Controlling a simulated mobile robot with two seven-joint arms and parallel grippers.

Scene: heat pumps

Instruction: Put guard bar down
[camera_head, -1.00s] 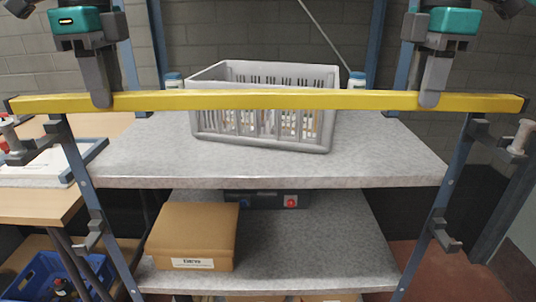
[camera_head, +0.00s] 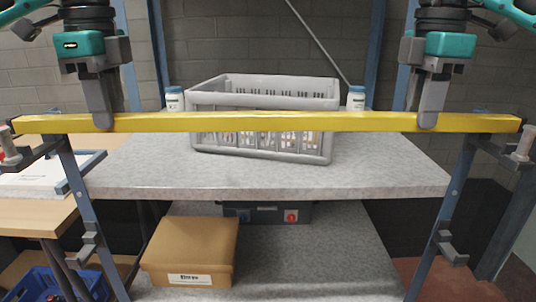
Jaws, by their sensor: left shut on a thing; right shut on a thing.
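The yellow guard bar (camera_head: 266,122) lies level across the head view, in front of the shelf unit. My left gripper (camera_head: 103,118) is shut on the bar near its left end. My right gripper (camera_head: 428,118) is shut on it near its right end. The bar's ends appear close to the upper brackets on the posts, the left bracket (camera_head: 36,150) and the right bracket (camera_head: 492,148). I cannot tell whether the bar touches them. Lower brackets (camera_head: 88,243) (camera_head: 450,243) sit further down both posts.
A cardboard box (camera_head: 190,250) and a dark device with a red button (camera_head: 268,213) are on the lower shelf. A wooden table (camera_head: 30,215) stands at left.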

